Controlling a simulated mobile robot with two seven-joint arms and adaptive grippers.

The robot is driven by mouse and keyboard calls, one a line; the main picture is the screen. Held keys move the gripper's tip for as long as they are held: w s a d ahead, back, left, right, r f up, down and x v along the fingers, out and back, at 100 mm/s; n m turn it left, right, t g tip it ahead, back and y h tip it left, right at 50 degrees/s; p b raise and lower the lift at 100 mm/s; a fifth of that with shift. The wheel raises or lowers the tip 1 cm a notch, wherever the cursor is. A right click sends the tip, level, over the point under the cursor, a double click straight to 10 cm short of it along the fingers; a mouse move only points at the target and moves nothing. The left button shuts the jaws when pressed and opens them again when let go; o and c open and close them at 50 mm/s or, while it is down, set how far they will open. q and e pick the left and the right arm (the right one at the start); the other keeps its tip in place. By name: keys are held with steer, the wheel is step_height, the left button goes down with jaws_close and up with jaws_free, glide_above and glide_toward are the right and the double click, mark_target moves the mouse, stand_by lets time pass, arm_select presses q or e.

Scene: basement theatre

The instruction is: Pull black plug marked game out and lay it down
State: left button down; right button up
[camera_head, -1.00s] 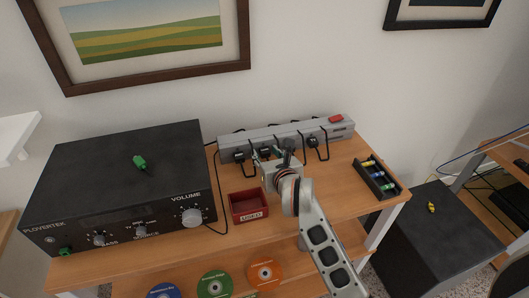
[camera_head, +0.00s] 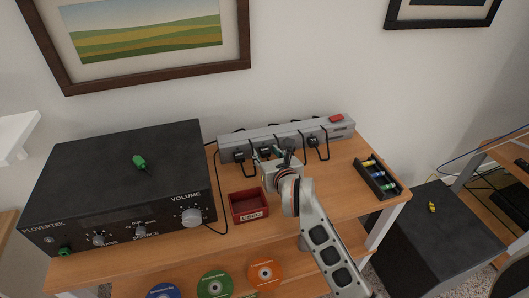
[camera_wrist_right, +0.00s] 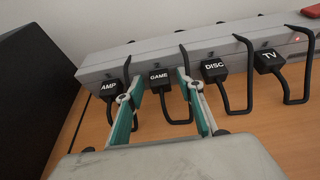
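The black plug marked GAME (camera_wrist_right: 159,79) sits in the grey power strip (camera_wrist_right: 230,38), between the plugs marked AMP (camera_wrist_right: 110,88) and DISC (camera_wrist_right: 213,69). A plug marked TV (camera_wrist_right: 269,60) is at the right. My right gripper (camera_wrist_right: 159,82) is open, with its green-lined fingers on either side of the GAME plug; I cannot tell whether they touch it. In the head view my right gripper (camera_head: 267,155) is in front of the strip (camera_head: 334,129) and partly hides the plugs. My left gripper is not in view.
A red open box (camera_head: 247,216) with a label stands on the wooden table (camera_head: 333,188), left of my arm. A large black amplifier (camera_head: 100,180) is at the left. A dark tray (camera_head: 388,190) of small coloured items is at the right. Black cables loop from the plugs.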

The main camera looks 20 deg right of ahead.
steer(key=shift+c, duration=0.5)
jaws_close()
steer(key=shift+s, duration=0.1)
steer(key=shift+s+f+p, duration=0.2)
steer(key=shift+s+p, duration=0.15)
steer(key=shift+s, duration=2.5)
